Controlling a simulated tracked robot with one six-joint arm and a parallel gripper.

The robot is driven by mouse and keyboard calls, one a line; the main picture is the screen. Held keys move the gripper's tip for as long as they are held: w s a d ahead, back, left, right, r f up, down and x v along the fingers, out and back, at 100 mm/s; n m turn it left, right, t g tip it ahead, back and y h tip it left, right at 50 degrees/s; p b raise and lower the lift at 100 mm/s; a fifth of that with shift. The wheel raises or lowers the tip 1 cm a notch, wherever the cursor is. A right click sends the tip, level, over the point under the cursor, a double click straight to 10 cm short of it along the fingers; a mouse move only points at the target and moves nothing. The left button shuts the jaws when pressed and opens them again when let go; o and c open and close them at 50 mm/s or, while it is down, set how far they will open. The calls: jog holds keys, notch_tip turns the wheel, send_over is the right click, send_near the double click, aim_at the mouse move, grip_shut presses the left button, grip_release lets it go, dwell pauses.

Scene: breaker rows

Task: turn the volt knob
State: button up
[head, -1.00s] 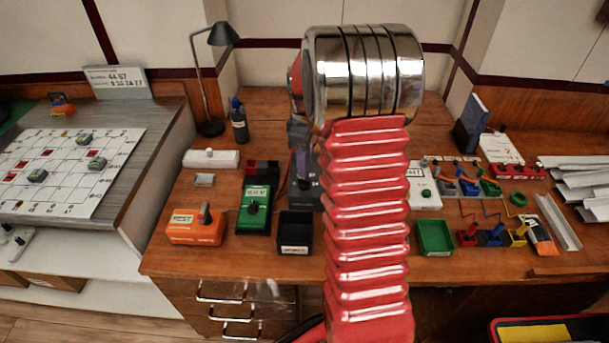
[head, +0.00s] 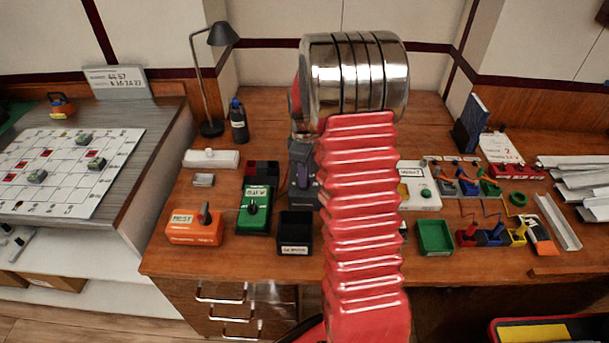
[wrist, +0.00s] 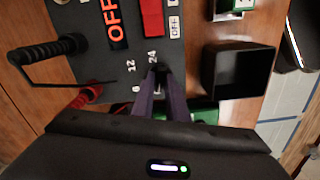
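The dark panel (wrist: 100,70) with a large orange OFF label fills the upper left of the wrist view. It also shows in the head view (head: 302,152), largely hidden by my arm. The volt knob (wrist: 162,73) is a small dark piece beside the printed numbers 6, 12 and 24. My gripper (wrist: 160,80) has its two purple fingers at the knob, one on each side, with a narrow gap between them. The fingertips and knob are dark, so I cannot tell whether they grip it.
A black open bin (wrist: 238,72) stands right of the fingers in the wrist view. In the head view, an orange box (head: 195,228) and a green meter (head: 253,212) stand left of the panel.

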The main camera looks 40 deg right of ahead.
grip_shut()
jog(key=shift+m, duration=0.5)
jog(key=m, duration=0.3)
jog(key=shift+m, duration=0.4)
jog(key=m, duration=0.9)
jog(key=shift+m, duration=0.4)
jog(key=m, duration=0.5)
